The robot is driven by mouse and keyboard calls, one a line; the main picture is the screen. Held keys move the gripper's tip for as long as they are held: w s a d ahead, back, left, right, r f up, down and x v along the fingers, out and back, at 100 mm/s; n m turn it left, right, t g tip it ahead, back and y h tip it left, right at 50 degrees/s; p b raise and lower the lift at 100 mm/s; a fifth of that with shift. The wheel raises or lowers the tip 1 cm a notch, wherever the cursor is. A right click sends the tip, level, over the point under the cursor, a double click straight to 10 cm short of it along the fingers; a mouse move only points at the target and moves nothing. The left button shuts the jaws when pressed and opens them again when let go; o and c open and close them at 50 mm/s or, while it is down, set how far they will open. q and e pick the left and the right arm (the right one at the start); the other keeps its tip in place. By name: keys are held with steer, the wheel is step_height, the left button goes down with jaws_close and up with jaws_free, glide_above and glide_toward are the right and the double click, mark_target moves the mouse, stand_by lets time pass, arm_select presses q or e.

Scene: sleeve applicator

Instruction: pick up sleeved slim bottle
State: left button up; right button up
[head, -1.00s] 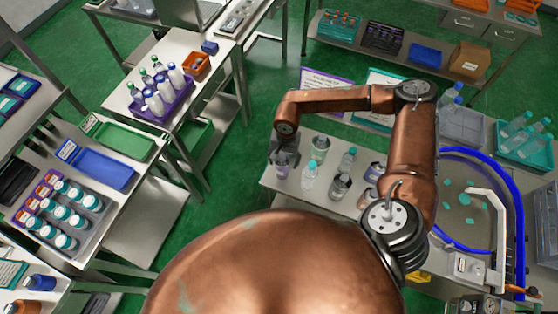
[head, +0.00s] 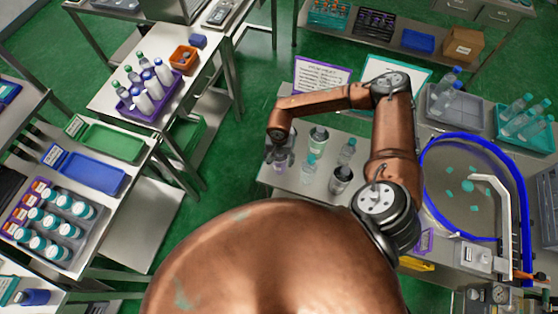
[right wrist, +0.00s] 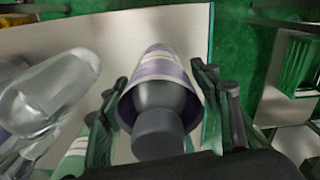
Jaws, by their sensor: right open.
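A slim bottle with a purple and white sleeve and a dark grey cap (right wrist: 163,100) stands under my right gripper. In the right wrist view it lies between the two fingers of my right gripper (right wrist: 160,112), with the fingers spread on both sides of it. In the head view my right gripper (head: 280,153) is at the left end of the steel table, over this bottle, which it mostly hides. The fingers are open; I cannot tell whether either one touches the bottle. My left gripper is not in view.
Close right of the gripper stand a green-and-white sleeved bottle (head: 319,137), a clear teal-capped bottle (head: 309,165), another clear bottle (head: 347,150) and a dark-topped one (head: 341,180). A blue ring (head: 428,209) lies farther right. Green floor is left of the table.

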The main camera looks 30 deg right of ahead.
steer(key=shift+s+f, duration=0.15)
steer(key=shift+f, duration=0.35)
jaws_close()
stand_by(0.4)
steer(key=shift+r, duration=0.15)
